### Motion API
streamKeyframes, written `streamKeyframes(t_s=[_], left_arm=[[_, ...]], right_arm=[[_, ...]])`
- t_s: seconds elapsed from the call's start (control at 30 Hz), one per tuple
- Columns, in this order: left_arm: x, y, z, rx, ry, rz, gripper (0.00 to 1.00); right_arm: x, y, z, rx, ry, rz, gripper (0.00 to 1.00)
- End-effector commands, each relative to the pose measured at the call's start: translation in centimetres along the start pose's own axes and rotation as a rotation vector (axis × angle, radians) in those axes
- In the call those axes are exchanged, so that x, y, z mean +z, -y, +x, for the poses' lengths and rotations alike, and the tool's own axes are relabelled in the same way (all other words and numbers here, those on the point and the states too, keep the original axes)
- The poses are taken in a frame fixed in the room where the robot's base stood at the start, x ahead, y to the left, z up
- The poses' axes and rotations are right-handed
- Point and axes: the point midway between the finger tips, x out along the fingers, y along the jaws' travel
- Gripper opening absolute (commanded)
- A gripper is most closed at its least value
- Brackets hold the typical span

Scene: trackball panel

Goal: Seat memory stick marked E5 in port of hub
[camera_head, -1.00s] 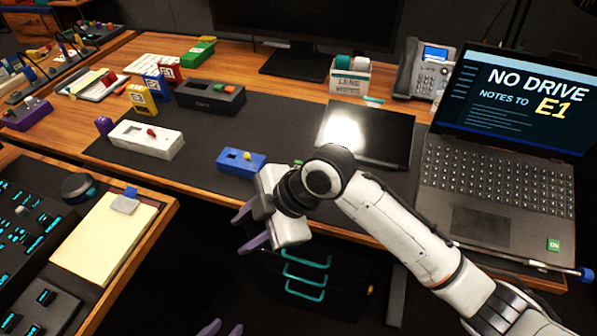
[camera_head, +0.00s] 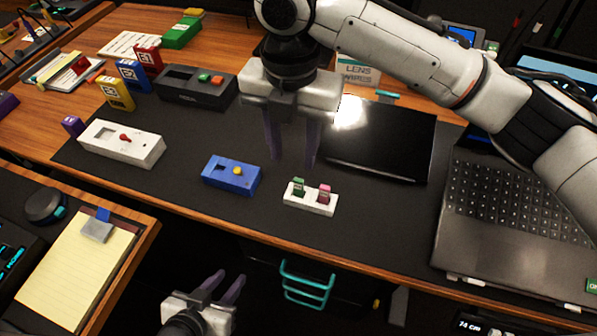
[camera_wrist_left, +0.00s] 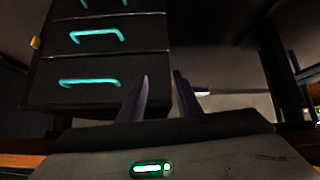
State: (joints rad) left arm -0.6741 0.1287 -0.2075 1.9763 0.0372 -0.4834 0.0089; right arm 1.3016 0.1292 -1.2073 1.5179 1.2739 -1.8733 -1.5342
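A small white block (camera_head: 310,206) on the dark desk mat holds a green stick (camera_head: 298,187) and a pink stick (camera_head: 323,194), both upright. Their markings are too small to read, so I cannot tell which is E5. I cannot tell for sure which thing is the hub. My right gripper (camera_head: 291,165) is open and empty, fingers pointing down, behind and above the white block. My left gripper (camera_head: 224,284) is open and empty, low in front of the desk edge. Its parted fingers (camera_wrist_left: 160,90) also show in the left wrist view, before the drawers.
A blue box (camera_head: 232,175) with a yellow knob, a white box (camera_head: 122,144) with a red knob and a dark box (camera_head: 196,88) stand to the left. A black pad (camera_head: 385,150) and a laptop (camera_head: 500,215) lie right. Drawers with teal handles (camera_head: 306,285) are below.

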Motion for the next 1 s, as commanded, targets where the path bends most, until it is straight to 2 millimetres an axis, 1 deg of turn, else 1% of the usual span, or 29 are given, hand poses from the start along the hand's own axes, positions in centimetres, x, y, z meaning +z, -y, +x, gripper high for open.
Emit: streamKeyframes(t_s=[0.03,0.1,0.23,0.43,0.6,0.7,0.93,0.97,1.0], left_arm=[[0.6,-0.1,0.0,0.001,0.011,-0.002,0.31],[1.2,-0.1,0.0,0.001,0.021,-0.003,0.31],[1.8,-0.2,-0.1,0.002,0.031,-0.004,0.31],[1.8,-0.2,0.0,0.003,0.031,-0.003,0.31],[1.7,-0.2,0.1,0.004,0.027,-0.002,0.31],[1.4,-0.2,0.2,0.004,0.022,-0.001,0.31],[0.8,-0.2,0.4,0.003,0.011,0.002,0.31],[0.8,-0.2,0.4,0.003,0.011,0.002,0.31],[0.8,-0.2,0.4,0.004,0.011,0.002,0.31]], right_arm=[[-0.1,0.1,0.9,-0.002,-0.002,0.0,0.37],[-0.1,0.1,2.0,-0.002,-0.002,0.0,0.37],[0.0,0.1,3.7,0.0,-0.001,0.0,0.37],[0.2,0.4,5.2,-0.001,0.0,0.002,0.37],[0.3,0.9,7.8,-0.001,-0.002,0.002,0.37],[0.4,0.8,9.0,0.001,0.0,0.001,0.37],[0.4,0.8,9.2,0.001,0.001,0.0,0.37],[0.4,0.8,9.2,0.001,0.001,0.0,0.33],[0.4,0.8,9.2,0.002,0.001,0.0,0.27]])
